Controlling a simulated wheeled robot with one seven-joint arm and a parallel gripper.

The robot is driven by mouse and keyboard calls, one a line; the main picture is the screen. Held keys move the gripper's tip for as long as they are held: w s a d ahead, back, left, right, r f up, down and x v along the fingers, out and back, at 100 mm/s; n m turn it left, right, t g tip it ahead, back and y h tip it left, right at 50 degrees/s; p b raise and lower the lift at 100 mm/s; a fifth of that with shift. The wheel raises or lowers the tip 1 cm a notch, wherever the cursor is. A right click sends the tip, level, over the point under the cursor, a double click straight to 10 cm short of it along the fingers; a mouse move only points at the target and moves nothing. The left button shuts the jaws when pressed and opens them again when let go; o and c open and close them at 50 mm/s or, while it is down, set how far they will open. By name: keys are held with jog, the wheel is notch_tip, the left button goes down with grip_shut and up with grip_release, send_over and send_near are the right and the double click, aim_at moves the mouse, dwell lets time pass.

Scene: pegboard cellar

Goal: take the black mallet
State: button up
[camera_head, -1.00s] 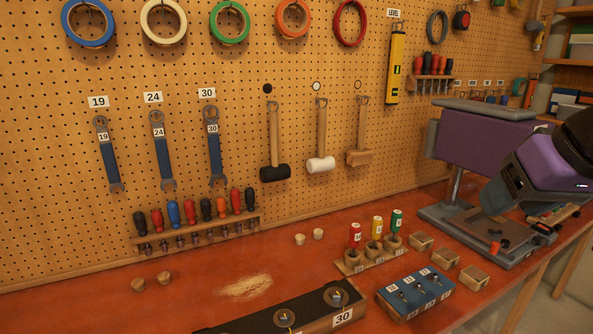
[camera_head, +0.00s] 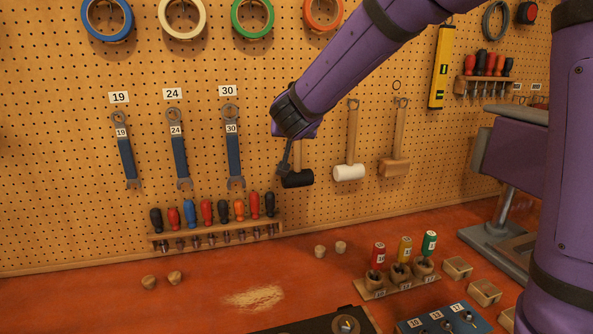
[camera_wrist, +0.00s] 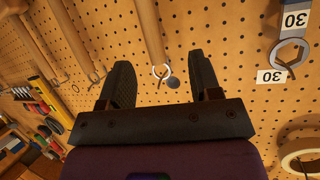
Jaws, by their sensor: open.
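The black mallet hangs on the pegboard, its black head (camera_head: 297,179) showing just below my gripper (camera_head: 288,160) in the head view. My wrist hides most of its handle there. In the wrist view, which is turned over, its wooden handle (camera_wrist: 149,32) runs up from the ring and hook at its end. My gripper (camera_wrist: 160,62) is open, with its two dark fingers on either side of that handle end. Nothing is held. The mallet head is out of the wrist view, and I cannot tell how far the fingertips are from the board.
A white mallet (camera_head: 349,172) and a wooden mallet (camera_head: 394,167) hang to the right. The 30 spanner (camera_head: 233,155) hangs to the left. A screwdriver rack (camera_head: 215,235) is lower left. The bench (camera_head: 200,300) holds small wooden pieces and blocks.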

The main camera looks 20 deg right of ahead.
aim_at(298, 146)
jog(key=shift+m+h, duration=0.3)
jog(key=shift+h, duration=0.6)
jog(key=shift+s+f+x, duration=0.1)
jog(key=shift+f+x, duration=0.15)
jog(key=shift+x, duration=1.8)
jog(key=shift+s+f+x, duration=0.1)
jog(key=shift+f+x, duration=0.15)
jog(key=shift+x, duration=1.75)
jog(key=shift+s+f+x, duration=0.15)
jog(key=shift+f+x, duration=0.1)
jog(key=shift+x, duration=1.8)
grip_shut()
